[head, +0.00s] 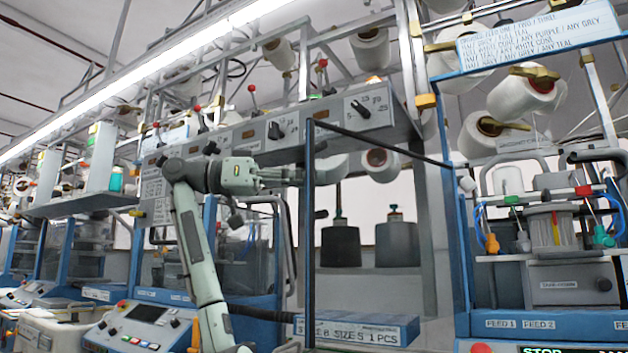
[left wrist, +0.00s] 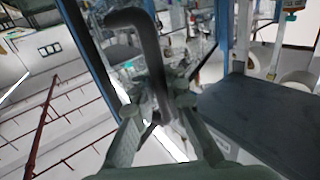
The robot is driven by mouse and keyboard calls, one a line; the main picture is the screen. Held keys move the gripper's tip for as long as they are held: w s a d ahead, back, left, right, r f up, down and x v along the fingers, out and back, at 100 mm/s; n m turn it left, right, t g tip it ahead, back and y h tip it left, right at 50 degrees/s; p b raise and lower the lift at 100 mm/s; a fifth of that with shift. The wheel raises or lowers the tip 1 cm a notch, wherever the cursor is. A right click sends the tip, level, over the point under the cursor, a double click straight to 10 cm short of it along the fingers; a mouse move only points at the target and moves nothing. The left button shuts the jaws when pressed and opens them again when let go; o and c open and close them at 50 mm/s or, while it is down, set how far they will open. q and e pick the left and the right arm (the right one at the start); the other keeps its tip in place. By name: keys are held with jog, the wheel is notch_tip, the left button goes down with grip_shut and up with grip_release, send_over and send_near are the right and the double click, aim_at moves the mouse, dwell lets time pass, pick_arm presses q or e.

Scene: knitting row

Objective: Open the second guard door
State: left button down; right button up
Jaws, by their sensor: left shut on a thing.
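My left gripper (head: 298,176) reaches in from the left at the dark edge of a guard door (head: 309,240). The door is a thin dark frame with a see-through pane. Its top bar slants from that edge back to a blue post at the right, so it appears to stand swung out. In the left wrist view, my left gripper (left wrist: 160,112) is shut on a bent dark grey handle (left wrist: 150,50). A blue frame bar (left wrist: 88,50) runs beside the handle. The handle is mostly hidden by my gripper in the head view. My right gripper is not in view.
A grey control rail (head: 240,138) with levers runs above my left arm. A blue box with lettering (head: 358,330) lies below the door. Another machine (head: 555,285) stands at the right.

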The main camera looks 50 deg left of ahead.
pick_arm(q)
jog(key=shift+s+r, duration=0.1)
dwell(0.3)
jog(key=c, duration=1.6)
grip_release()
jog(key=shift+s, duration=0.2)
jog(key=shift+c, duration=0.2)
jog(key=shift+o, duration=0.4)
jog(key=shift+w, duration=0.1)
jog(key=v, duration=1.2)
